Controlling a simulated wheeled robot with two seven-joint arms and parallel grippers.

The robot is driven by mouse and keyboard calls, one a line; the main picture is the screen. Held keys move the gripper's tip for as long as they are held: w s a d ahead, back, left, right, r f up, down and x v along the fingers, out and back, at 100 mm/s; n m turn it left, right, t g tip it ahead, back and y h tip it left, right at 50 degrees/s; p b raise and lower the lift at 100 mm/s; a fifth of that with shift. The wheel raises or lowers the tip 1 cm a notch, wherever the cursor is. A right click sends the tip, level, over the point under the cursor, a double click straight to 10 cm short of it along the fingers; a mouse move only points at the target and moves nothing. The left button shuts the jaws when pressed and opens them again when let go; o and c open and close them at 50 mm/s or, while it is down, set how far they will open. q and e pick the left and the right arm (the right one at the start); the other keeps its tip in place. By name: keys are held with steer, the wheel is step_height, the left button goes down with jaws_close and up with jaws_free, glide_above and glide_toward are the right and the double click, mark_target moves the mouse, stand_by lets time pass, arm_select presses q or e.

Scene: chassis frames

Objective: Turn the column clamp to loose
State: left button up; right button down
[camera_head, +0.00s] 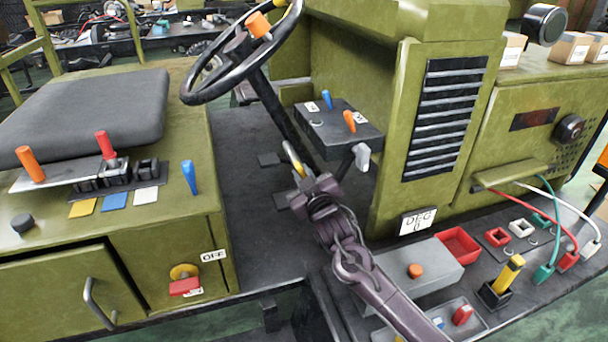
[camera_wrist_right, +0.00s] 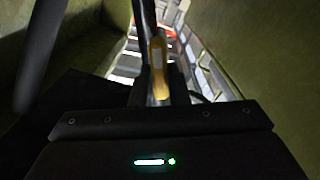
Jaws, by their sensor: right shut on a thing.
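The steering column (camera_head: 281,118) slants down from the black steering wheel (camera_head: 186,92). A clamp lever with a yellow grip (camera_head: 289,153) shows low on the column, just beyond the fingertips of my right gripper (camera_head: 299,178). In the right wrist view the yellow grip (camera_wrist_right: 158,66) stands upright between the fingers of my right gripper (camera_wrist_right: 160,92), which is shut on it. The clamp's pivot and any loose or tight marking are hidden or too small to tell. My left gripper is not in view.
A small dark console (camera_head: 338,130) with blue and orange levers and a pale handle (camera_head: 361,157) stands close right of my gripper. The green cabinet (camera_head: 420,140) rises behind. Below my right arm lie a grey box (camera_head: 420,265) and a red tray (camera_head: 457,245). The seat (camera_head: 85,115) is left.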

steer(key=n, duration=0.6)
steer(key=shift+a+f, duration=0.1)
steer(key=n, duration=0.6)
steer(key=shift+s+f+n, duration=0.1)
steer(key=shift+f+n, duration=0.1)
steer(key=shift+n, duration=0.1)
stand_by(0.3)
steer(key=c, duration=1.4)
jaws_free()
steer(key=b+v, duration=0.1)
steer(key=v, duration=0.6)
steer(key=shift+s, duration=0.35)
